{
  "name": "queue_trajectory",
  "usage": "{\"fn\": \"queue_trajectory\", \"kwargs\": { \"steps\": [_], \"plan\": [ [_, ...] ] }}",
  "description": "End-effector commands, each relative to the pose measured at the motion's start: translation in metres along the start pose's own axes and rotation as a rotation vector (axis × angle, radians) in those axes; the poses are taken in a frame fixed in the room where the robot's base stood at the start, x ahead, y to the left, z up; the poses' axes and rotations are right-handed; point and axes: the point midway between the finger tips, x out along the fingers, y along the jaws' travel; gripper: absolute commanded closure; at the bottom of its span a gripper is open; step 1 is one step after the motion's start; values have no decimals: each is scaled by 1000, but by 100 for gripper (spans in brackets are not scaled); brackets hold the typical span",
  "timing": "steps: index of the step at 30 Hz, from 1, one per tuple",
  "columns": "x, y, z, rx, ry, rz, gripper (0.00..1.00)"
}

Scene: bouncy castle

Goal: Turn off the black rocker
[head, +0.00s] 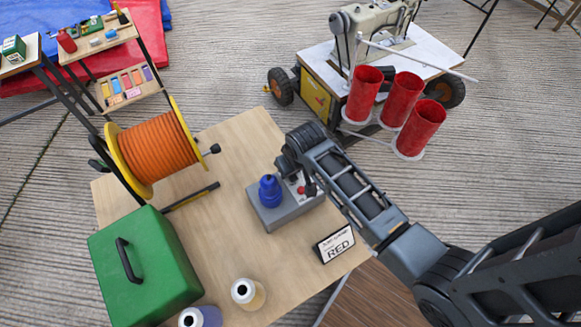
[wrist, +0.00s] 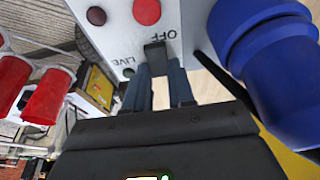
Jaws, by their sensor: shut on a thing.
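The black rocker (wrist: 155,54) sits on the face of a grey control box (head: 285,214), between the printed words OFF and LIVE in the wrist view. My gripper (wrist: 160,74) has its two fingertips at the rocker, one on each side, closed on it. In the head view my gripper (head: 304,183) reaches down over the box's right part and hides the rocker. I cannot tell which way the rocker is tipped.
A blue connector (head: 270,190) stands on the box beside my gripper. A red button (wrist: 147,11) is near the rocker.

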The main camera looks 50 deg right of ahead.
Motion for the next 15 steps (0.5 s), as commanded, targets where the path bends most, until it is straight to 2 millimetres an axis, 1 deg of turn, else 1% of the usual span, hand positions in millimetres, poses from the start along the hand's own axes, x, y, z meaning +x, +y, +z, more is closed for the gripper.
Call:
{"fn": "queue_trajectory", "kwargs": {
  "steps": [2,3,10,11,15],
  "plan": [
    [0,0,1,0,-2,0,100],
    [0,0,1,0,-2,0,75],
    [0,0,0,0,-2,0,53],
    [0,0,0,0,-2,0,51],
    [0,0,0,0,-2,0,51]
  ]
}}
